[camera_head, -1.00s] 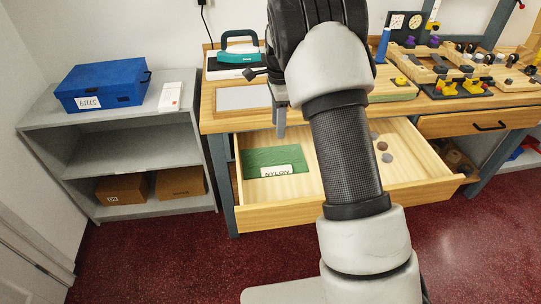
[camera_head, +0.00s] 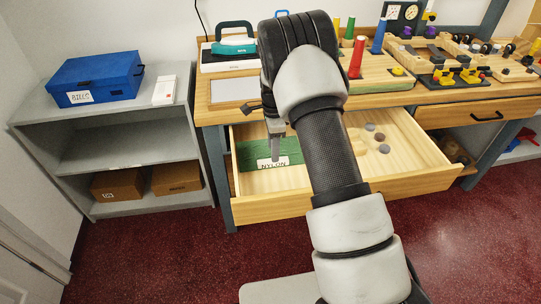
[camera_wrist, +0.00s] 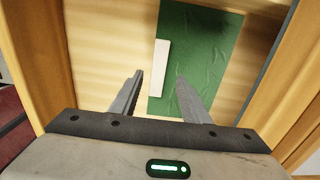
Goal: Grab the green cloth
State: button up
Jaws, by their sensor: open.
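The green cloth (camera_head: 255,153) lies flat in the left part of an open wooden drawer (camera_head: 300,206). A white label (camera_head: 272,163) reading NYLON sits at its front edge. In the wrist view the cloth (camera_wrist: 205,45) lies beyond the fingers, with the white label (camera_wrist: 161,68) along its left edge. My gripper (camera_head: 275,140) is above the drawer over the cloth's right side. In the wrist view my gripper (camera_wrist: 158,85) has its two fingers apart with nothing between them. The right finger overlaps the cloth in the picture; I cannot tell whether it touches.
Several round discs (camera_head: 380,138) lie in the drawer's right part. Drawer walls (camera_wrist: 285,80) stand close around the cloth. A grey shelf (camera_head: 110,120) with a blue box (camera_head: 100,78) stands left.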

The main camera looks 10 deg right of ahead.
aim_at(270, 151)
notch_tip(270, 151, down, 4)
jog(key=shift+s+a+f, duration=0.1)
jog(key=shift+f, duration=0.15)
jog(key=c, duration=1)
grip_shut()
jog(key=shift+r, duration=0.15)
